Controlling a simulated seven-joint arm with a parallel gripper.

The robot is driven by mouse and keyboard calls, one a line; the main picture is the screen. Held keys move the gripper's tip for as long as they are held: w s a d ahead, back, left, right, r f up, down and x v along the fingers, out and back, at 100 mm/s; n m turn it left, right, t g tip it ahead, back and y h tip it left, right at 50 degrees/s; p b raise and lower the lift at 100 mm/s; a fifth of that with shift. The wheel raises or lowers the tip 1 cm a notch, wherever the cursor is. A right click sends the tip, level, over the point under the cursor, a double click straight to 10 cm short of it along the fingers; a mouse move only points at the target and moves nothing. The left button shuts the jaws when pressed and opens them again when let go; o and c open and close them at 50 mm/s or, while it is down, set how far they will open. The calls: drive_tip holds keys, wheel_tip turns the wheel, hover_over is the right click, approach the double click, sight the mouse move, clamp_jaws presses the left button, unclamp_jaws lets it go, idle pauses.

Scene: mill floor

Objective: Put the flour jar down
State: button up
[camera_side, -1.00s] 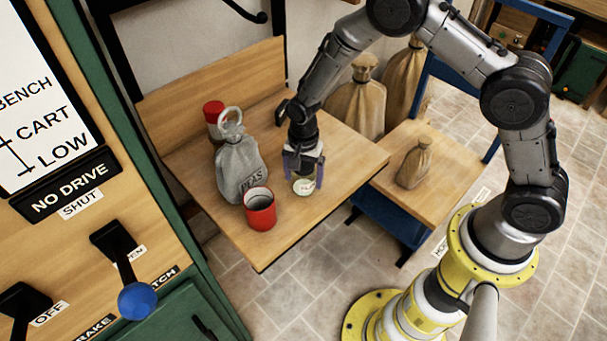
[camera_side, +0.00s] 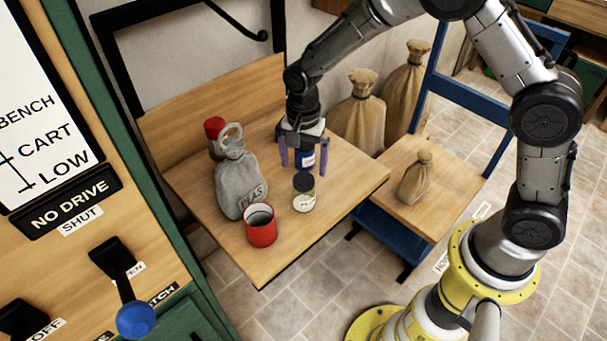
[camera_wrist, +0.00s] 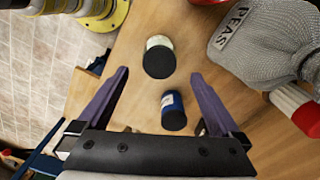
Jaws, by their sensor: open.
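A pale jar with a dark lid and a white label (camera_side: 304,200), which I take to be the flour jar, stands upright on the wooden table (camera_side: 338,188). Its label is too small to read surely. It also shows in the wrist view (camera_wrist: 159,44), beyond my fingertips. My gripper (camera_side: 303,171) is open, with its purple fingers pointing down, behind and above this jar and apart from it. A blue jar (camera_side: 307,158) shows between the fingers. It also shows in the wrist view (camera_wrist: 172,103), below the fingers and not gripped.
A grey peas sack (camera_side: 240,182), a red mug (camera_side: 261,226) and a red-topped container (camera_side: 214,130) stand left of the jars. The table's front right is clear.

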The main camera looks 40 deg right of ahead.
drive_tip(key=shift+r, duration=0.75)
drive_tip(key=s+d+r+n+t, duration=0.25)
drive_tip(key=s+r, duration=0.25)
drive_tip(key=r, duration=0.5)
drive_tip(key=s+d+r+n+t, duration=0.1)
drive_tip(key=s+d+r+n, duration=0.1)
drive_tip(key=s, duration=0.5)
drive_tip(key=s+d+r+n+t, duration=0.1)
drive_tip(key=s+d+r+n, duration=0.1)
drive_tip(key=s+r+n, duration=0.2)
drive_tip(key=s+d+r+n+t, duration=0.1)
drive_tip(key=s+d+r+n, duration=0.1)
drive_tip(key=s, duration=0.8)
drive_tip(key=shift+d+r+n, duration=0.3)
drive_tip(key=shift+r+n, duration=0.4)
drive_tip(key=shift+n, duration=0.35)
